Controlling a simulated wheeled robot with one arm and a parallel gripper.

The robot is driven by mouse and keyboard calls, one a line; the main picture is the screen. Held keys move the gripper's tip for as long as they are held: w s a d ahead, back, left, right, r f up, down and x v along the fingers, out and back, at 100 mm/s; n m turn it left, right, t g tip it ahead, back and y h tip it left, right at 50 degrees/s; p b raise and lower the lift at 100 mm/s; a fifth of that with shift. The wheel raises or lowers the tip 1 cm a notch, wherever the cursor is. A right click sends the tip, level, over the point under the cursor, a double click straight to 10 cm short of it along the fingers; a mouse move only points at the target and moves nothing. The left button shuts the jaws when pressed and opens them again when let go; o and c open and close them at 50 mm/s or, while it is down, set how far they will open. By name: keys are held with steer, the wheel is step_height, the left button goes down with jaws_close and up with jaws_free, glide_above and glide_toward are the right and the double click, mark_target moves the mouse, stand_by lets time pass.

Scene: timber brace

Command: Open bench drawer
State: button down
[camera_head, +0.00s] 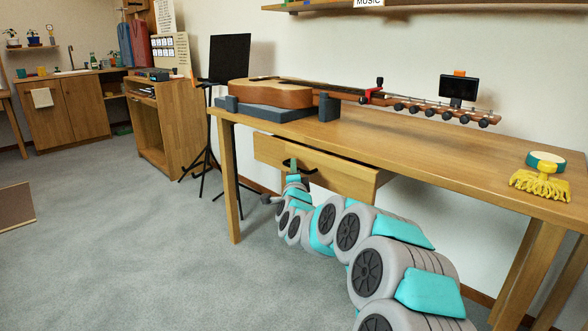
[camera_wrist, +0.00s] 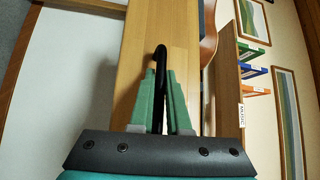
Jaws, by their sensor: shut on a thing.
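The wooden bench (camera_head: 420,150) has a drawer (camera_head: 345,183) under its top. The drawer front stands out a little from under the top, with a dark gap above it, so it looks partly open. Its black curved handle (camera_head: 308,170) is on the front. My gripper (camera_head: 293,168) is at the handle. In the wrist view the green fingers of my gripper (camera_wrist: 160,100) are shut on both sides of the black handle (camera_wrist: 160,58), in front of the wooden drawer face (camera_wrist: 180,35). The inside of the drawer is hidden.
A guitar (camera_head: 275,93) lies on the bench on a dark support (camera_head: 262,113). A black music stand (camera_head: 229,60) is left of the bench.

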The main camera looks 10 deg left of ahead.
steer(key=s+a, duration=0.9)
steer(key=s, duration=0.3)
steer(key=s+a+p, duration=0.1)
steer(key=s+a, duration=0.9)
steer(key=s, duration=0.2)
steer(key=shift+s, duration=0.2)
steer(key=c, duration=0.9)
jaws_free()
steer(key=s, duration=0.5)
steer(key=s+d+f, duration=0.1)
steer(key=s, duration=0.1)
steer(key=shift+s, duration=0.3)
